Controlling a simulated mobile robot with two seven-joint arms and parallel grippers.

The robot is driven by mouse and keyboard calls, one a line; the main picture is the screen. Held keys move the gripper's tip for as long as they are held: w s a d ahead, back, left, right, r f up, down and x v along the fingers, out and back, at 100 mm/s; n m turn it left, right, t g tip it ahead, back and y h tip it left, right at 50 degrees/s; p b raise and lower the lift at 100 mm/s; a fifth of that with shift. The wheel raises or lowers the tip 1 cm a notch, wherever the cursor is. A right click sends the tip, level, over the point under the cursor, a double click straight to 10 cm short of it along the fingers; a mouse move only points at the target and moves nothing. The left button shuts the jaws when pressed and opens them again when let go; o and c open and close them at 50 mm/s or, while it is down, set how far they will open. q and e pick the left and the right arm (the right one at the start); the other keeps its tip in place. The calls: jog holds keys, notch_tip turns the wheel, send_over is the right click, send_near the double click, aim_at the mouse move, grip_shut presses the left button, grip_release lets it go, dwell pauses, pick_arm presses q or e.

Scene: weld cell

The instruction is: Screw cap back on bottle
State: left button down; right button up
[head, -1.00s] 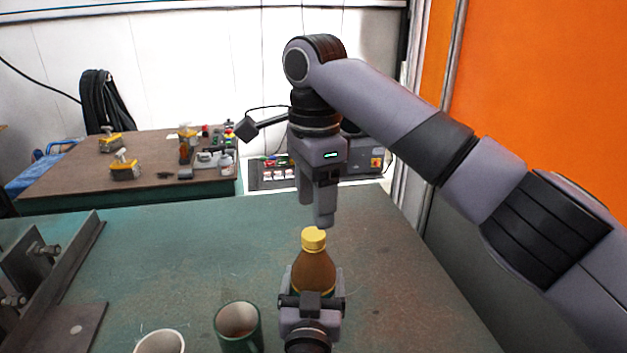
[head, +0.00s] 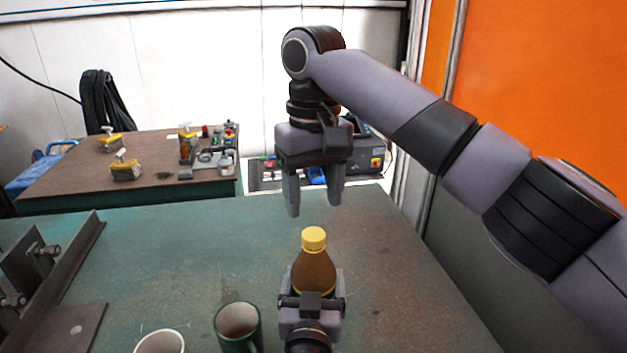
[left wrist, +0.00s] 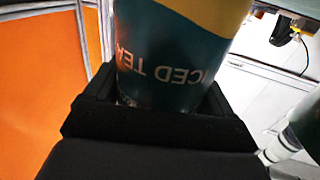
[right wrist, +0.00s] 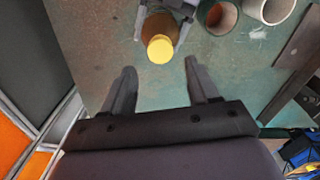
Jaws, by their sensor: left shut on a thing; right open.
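A brown bottle (head: 314,271) stands upright on the green table, with a yellow cap (head: 313,238) on its neck. In the left wrist view the bottle's label (left wrist: 175,60) reads "ICED TEA". My left gripper (head: 312,292) is shut on the bottle's body from the near side and hides its lower part. My right gripper (head: 315,205) points down, open and empty, above the cap and apart from it. In the right wrist view the cap (right wrist: 160,49) lies beyond the two spread fingers (right wrist: 160,80). Whether the cap is tight cannot be told.
A green mug (head: 238,328) and a white mug (head: 160,342) stand left of the bottle at the near edge. A steel fixture (head: 50,265) is at the table's left. The table (head: 180,235) is clear behind the mugs. A second bench (head: 75,180) stands behind.

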aim_at(314, 234)
jog(key=n, duration=0.3)
jog(key=shift+r, duration=0.15)
jog(key=n, duration=0.4)
jog(key=shift+r+n, duration=0.1)
jog(key=shift+n, duration=0.3)
jog(key=n, duration=0.6)
jog(key=shift+r, duration=0.2)
jog(key=n, duration=0.4)
jog(key=shift+r+n, duration=0.15)
jog(key=shift+n, duration=0.25)
jog(key=n, duration=1)
jog(key=shift+r, duration=0.3)
jog(key=shift+f, duration=4.05)
